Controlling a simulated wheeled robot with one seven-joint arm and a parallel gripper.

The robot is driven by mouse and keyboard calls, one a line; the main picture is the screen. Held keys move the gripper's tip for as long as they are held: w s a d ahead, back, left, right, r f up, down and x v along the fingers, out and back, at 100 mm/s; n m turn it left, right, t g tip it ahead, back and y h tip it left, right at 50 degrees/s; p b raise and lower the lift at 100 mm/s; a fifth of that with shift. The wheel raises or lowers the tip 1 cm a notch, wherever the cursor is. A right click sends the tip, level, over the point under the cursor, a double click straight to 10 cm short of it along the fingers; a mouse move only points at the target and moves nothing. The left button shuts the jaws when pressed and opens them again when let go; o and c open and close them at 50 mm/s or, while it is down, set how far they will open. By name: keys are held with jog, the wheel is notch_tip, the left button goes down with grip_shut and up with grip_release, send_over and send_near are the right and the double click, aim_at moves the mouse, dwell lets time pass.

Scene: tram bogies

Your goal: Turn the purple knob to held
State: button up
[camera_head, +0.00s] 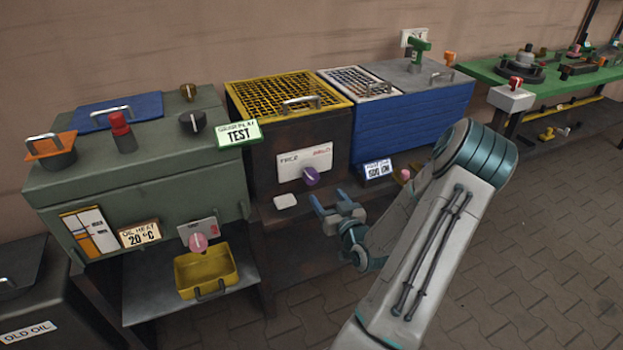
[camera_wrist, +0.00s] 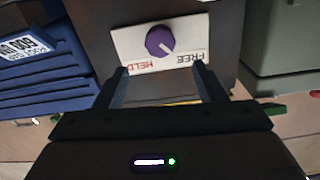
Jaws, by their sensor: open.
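The purple knob (camera_head: 311,176) sits on a white plate (camera_head: 291,170) on the front of the dark cabinet with the yellow grid top. In the wrist view the knob (camera_wrist: 159,41) shows whole between and beyond my fingers. Its white pointer line aims toward the word FREE (camera_wrist: 184,57); the red word HELD (camera_wrist: 142,68) is on the other side. My gripper (camera_head: 327,198) is open and empty, a little in front of the knob and to its lower right in the head view. In the wrist view my gripper (camera_wrist: 160,69) has its two fingers apart, not touching the knob.
A pink knob (camera_head: 198,242) is on the green-grey machine at left, above a yellow tray (camera_head: 207,272). A blue cabinet (camera_head: 410,122) with a 600 sign (camera_head: 377,170) stands right of the dark cabinet.

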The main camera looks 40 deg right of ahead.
aim_at(313, 179)
jog(key=x, duration=1.1)
jog(key=shift+w, duration=0.3)
jog(key=c, duration=1)
